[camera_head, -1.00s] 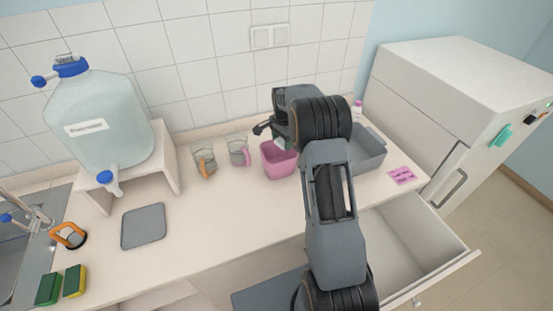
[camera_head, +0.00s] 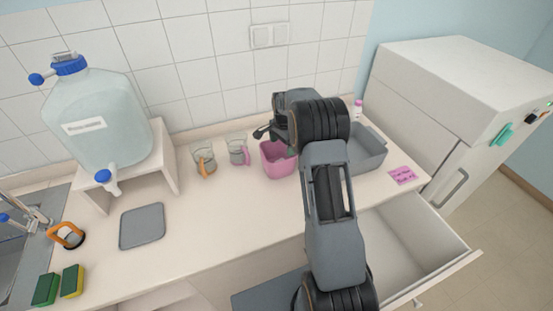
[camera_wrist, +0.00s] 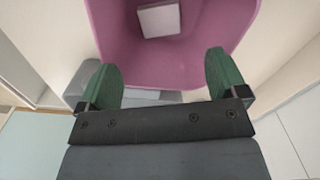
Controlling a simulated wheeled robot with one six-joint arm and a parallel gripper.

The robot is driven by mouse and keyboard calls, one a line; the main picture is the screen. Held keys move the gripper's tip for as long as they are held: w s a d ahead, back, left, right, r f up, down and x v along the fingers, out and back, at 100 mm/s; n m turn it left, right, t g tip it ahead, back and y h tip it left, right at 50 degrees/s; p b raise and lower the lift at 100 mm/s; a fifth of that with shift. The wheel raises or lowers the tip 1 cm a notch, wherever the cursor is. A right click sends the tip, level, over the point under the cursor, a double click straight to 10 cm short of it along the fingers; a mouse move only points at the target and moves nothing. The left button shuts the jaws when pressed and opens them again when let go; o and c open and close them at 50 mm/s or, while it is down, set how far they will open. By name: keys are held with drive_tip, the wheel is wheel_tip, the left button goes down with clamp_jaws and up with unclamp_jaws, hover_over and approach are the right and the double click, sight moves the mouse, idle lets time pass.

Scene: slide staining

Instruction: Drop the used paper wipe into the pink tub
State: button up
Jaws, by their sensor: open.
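The pink tub (camera_head: 278,162) stands on the counter beneath my gripper, left of the grey basin. In the wrist view the tub (camera_wrist: 110,30) opens below my gripper (camera_wrist: 165,78). The paper wipe (camera_wrist: 160,20), a pale square, lies inside the tub on its floor. My gripper is open, with its two green fingers apart and nothing between them. The wipe cannot be seen in the head view.
Two glass beakers, one with an orange handle (camera_head: 205,165) and one with a pink handle (camera_head: 240,156), stand left of the tub. A grey basin (camera_head: 370,160) is at its right. An open drawer (camera_head: 415,245) juts out below the counter. The counter's middle (camera_head: 215,225) is clear.

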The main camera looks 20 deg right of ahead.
wheel_tip(320, 180, up, 14)
drive_tip(key=b, duration=0.2)
idle(0.5)
drive_tip(key=shift+f, duration=0.1)
idle(0.4)
drive_tip(key=s+a+n+t, duration=0.1)
drive_tip(key=s+a+n, duration=0.3)
drive_tip(key=s, duration=0.5)
drive_tip(key=s+a+n+t+b, duration=0.1)
drive_tip(key=s+a+n, duration=0.3)
drive_tip(key=s, duration=0.6)
drive_tip(key=s+a+n+t, duration=0.2)
drive_tip(key=s+n, duration=0.4)
drive_tip(key=s, duration=0.3)
drive_tip(key=shift+s+a+t, duration=0.4)
drive_tip(key=shift+a, duration=0.5)
